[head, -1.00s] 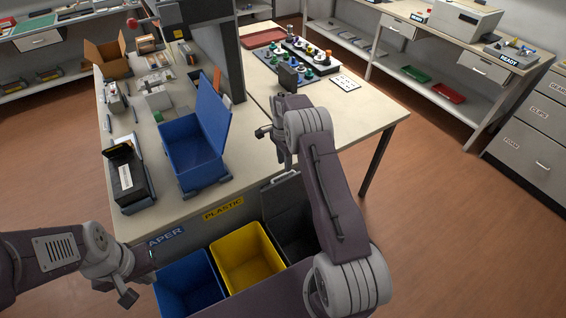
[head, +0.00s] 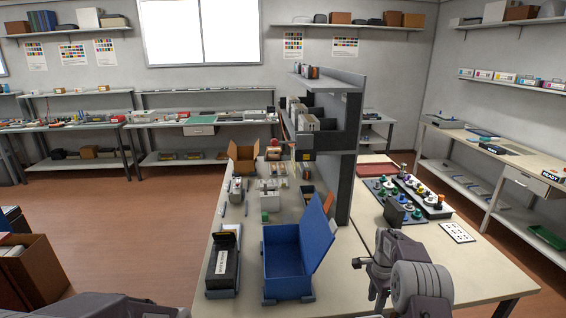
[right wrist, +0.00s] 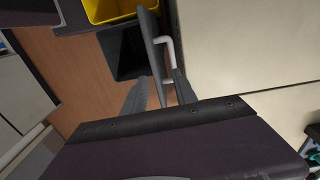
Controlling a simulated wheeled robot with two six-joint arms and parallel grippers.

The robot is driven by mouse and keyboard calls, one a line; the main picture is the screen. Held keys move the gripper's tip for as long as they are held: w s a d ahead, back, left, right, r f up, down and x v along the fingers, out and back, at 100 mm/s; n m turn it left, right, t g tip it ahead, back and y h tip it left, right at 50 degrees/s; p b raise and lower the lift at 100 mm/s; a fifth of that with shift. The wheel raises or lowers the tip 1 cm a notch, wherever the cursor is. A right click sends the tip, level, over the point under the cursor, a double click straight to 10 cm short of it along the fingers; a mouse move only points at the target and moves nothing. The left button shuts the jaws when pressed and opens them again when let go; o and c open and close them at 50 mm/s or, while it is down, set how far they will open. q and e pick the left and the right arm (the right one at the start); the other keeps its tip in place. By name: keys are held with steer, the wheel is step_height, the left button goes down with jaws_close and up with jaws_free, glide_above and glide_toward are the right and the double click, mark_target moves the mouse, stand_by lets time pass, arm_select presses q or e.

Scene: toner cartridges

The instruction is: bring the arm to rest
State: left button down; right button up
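My right gripper (head: 367,277) hangs by the table's right front side in the head view, below the control boards. I cannot tell how near the fingers are to the panel. My left gripper is out of view; only a dark piece of my own body shows at the bottom left of the head view.
The table (head: 335,285) holds an open blue box (head: 287,277), a black toner cartridge (head: 222,262) in a holder, an open cardboard box (head: 243,157) and control boards (head: 398,195). A grey shelf post (head: 348,190) rises mid-table. A yellow bin (right wrist: 108,10) stands below.

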steer(key=a+r+n+t, duration=0.1)
steer(key=a+r, duration=0.3)
steer(key=r, duration=0.4)
steer(key=s+a+r+n, duration=0.3)
steer(key=s+a+r, duration=0.2)
steer(key=s+r, duration=0.15)
steer(key=s+a+f+n, duration=0.1)
steer(key=s+f+n, duration=0.2)
steer(key=s+n, duration=0.3)
steer(key=s+a+f+n, duration=0.1)
steer(key=s+f+n, duration=0.2)
steer(key=s, duration=1)
steer(key=shift+a+f+n+t, duration=0.3)
steer(key=shift+a+f+n, duration=0.1)
steer(key=shift+n, duration=1.4)
